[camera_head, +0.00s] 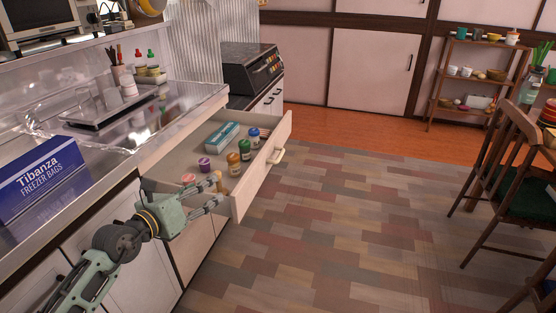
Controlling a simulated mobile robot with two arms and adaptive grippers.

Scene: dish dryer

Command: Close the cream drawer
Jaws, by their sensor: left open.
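The cream drawer (263,177) is pulled well out from under the metal counter at the centre-left. Its front panel with a pale handle (277,156) faces right. Several small jars, such as a green-labelled jar (245,149), and a teal box (222,136) lie inside. My left gripper (217,192) is at the drawer's near side, its fingers spread apart and empty, pointing right near the near end of the front panel. I cannot tell whether it touches the drawer. My right gripper is not in view.
The metal counter (160,116) runs along the left, bearing a blue freezer-bag box (44,180). A black stove (251,68) stands beyond the drawer. A wooden chair (500,170) is at the right. The tiled floor (340,225) between is clear.

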